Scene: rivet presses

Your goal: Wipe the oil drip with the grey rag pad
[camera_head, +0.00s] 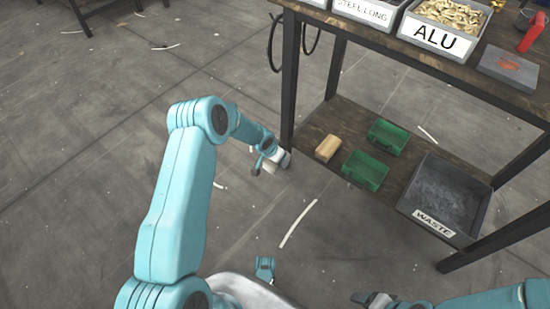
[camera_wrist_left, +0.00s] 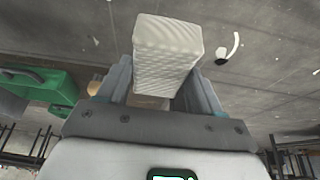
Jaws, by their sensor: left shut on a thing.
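My left gripper (camera_head: 268,164) is shut on a pale grey-white pad (camera_head: 279,160), low beside the front left leg of the bench. In the left wrist view the ribbed pad (camera_wrist_left: 167,50) stands out between the two fingers, and floor lies behind it. I cannot make out an oil drip for sure. A small dark spot (camera_wrist_left: 221,61) on the floor shows beside a curved white strip in the wrist view, but I cannot tell what it is. My right gripper (camera_head: 372,299) is at the bottom edge of the head view, partly cut off, and its jaws are unclear.
The bench's lower shelf (camera_head: 345,115) holds a tan block (camera_head: 328,148), two green boxes (camera_head: 365,170) and a grey WASTE bin (camera_head: 445,195). The bench top carries labelled bins (camera_head: 440,40) and a grey slab with an orange-red patch (camera_head: 508,66). Floor to the left is mostly clear.

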